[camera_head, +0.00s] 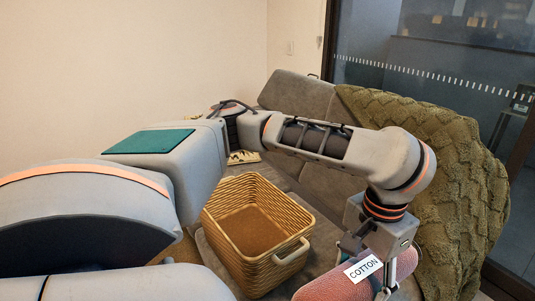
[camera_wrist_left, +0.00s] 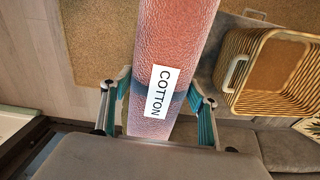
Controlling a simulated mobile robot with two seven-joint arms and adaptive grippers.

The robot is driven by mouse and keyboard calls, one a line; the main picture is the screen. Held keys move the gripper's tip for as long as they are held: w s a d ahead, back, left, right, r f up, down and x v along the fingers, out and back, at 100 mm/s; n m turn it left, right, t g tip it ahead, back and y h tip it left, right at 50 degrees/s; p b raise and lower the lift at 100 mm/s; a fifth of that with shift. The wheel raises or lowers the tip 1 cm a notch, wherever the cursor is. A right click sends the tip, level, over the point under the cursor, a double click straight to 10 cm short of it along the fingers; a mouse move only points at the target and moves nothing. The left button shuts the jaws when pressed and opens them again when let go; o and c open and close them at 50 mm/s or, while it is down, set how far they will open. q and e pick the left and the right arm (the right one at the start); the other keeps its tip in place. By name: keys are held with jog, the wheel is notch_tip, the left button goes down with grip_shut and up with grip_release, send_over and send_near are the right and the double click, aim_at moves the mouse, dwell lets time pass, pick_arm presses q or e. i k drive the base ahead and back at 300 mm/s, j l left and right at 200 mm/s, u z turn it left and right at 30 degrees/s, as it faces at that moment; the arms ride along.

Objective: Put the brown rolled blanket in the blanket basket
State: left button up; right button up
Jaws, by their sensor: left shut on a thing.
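A reddish-pink roll with a white "COTTON" label (camera_head: 402,262) is at the lower right of the head view; it also fills the middle of the left wrist view (camera_wrist_left: 180,35). It is the only roll I see, and it looks more pink than brown. My left gripper (camera_head: 366,268) is shut on it, with a finger on each side, and in the left wrist view the fingers (camera_wrist_left: 160,98) flank the label. The woven tan basket (camera_head: 211,217) stands left of the roll, apart from it. It looks empty with a brown bottom, and shows at right in the left wrist view (camera_wrist_left: 235,75). My right gripper is out of view.
A grey sofa (camera_head: 290,92) stands behind and beside the basket. A green knitted throw (camera_head: 450,165) drapes over its right part. A glass partition (camera_head: 450,60) is at the back right. The basket has a pale handle (camera_head: 292,250) on its near side.

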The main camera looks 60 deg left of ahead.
aim_at(253, 239)
jog(key=j+u, duration=0.35)
jog(key=j, duration=0.6)
jog(key=k+j, duration=0.1)
jog(key=j, duration=0.3)
